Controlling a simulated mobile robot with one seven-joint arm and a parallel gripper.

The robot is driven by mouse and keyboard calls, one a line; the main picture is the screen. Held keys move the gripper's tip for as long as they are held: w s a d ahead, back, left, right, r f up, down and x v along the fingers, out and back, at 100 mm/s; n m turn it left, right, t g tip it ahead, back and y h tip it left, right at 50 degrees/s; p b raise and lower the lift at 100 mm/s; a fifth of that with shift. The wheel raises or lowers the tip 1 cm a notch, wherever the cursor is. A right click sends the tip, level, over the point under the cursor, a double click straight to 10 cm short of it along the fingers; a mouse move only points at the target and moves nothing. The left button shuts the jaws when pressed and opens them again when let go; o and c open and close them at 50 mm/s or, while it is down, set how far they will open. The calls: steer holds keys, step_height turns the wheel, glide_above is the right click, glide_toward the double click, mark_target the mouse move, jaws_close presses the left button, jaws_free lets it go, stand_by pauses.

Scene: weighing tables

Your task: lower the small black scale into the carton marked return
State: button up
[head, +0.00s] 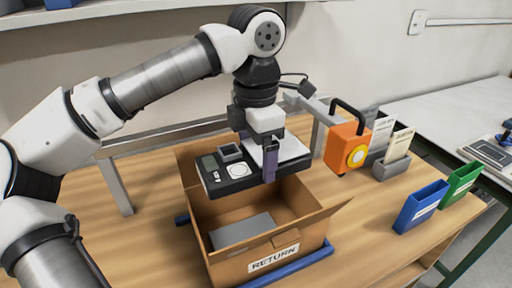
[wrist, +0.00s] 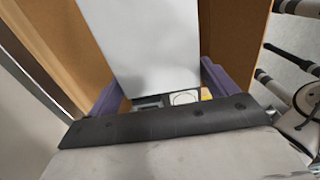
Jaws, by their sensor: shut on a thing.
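The small black scale (head: 238,173) hangs level in my gripper (head: 270,165), over the open top of the carton. It has a small display at its left end and a pale plate at its right end. My gripper is shut on it, with one purple finger showing on its near side. The cardboard carton (head: 222,268) has a "RETURN" label on its front and open flaps. A grey flat piece (head: 243,231) lies inside it. In the wrist view the scale's pale plate (wrist: 150,45) shows between the purple fingers, with carton walls around it.
The carton stands on a blue tray (head: 312,259) on the wooden table. To the right are an orange box with a black handle (head: 347,147), a grey card holder (head: 391,168), a blue bin (head: 420,207) and a green bin (head: 460,185). A grey rail frame stands behind.

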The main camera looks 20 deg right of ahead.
steer(key=shift+f+b, duration=7.05)
steer(key=shift+f, duration=2.55)
steer(key=shift+f, duration=0.25)
steer(key=o, duration=1.1)
steer(key=shift+r, duration=0.1)
